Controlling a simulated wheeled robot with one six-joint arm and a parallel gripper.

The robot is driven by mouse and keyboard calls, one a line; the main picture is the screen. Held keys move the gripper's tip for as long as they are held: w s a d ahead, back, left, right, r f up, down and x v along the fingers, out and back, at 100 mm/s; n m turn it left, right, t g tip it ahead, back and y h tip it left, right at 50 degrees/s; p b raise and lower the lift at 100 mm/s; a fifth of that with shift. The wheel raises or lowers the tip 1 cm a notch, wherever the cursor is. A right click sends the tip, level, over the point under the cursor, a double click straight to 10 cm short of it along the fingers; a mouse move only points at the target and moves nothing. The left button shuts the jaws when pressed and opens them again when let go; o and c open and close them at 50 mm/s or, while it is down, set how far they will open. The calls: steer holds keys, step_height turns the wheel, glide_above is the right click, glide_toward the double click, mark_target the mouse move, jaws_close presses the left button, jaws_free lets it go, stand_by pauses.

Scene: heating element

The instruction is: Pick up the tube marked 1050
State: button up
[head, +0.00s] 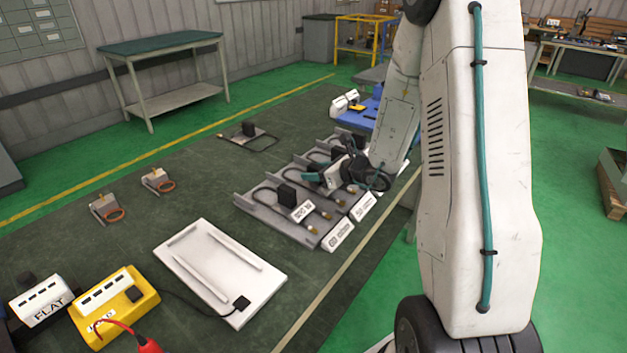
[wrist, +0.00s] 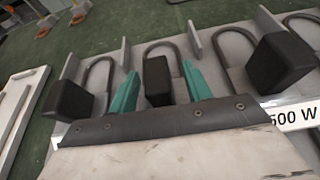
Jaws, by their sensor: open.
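Several U-shaped heating tubes with black end blocks lie in a row of grey bays. In the wrist view my gripper (wrist: 160,78) is open, with its teal fingers on either side of the black block of the middle tube (wrist: 157,82). I cannot tell whether they touch it. My gripper also shows in the head view (head: 318,177), low over the row and partly hiding it. One tube (head: 266,193) lies in the nearest bay, with a small white tag (head: 303,211). No 1050 marking is readable; a cropped label (wrist: 295,115) ending in "500 W" shows at right.
Upright grey dividers (wrist: 194,40) stand between the bays. A white panel (head: 221,270) lies on the dark green tabletop nearer me. A yellow box (head: 115,308) and a white box marked FLAT (head: 42,301) stand at lower left. Another tube (head: 247,136) lies behind the row.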

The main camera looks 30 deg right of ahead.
steer(key=shift+a, duration=0.1)
jaws_close()
steer(key=shift+r, duration=0.1)
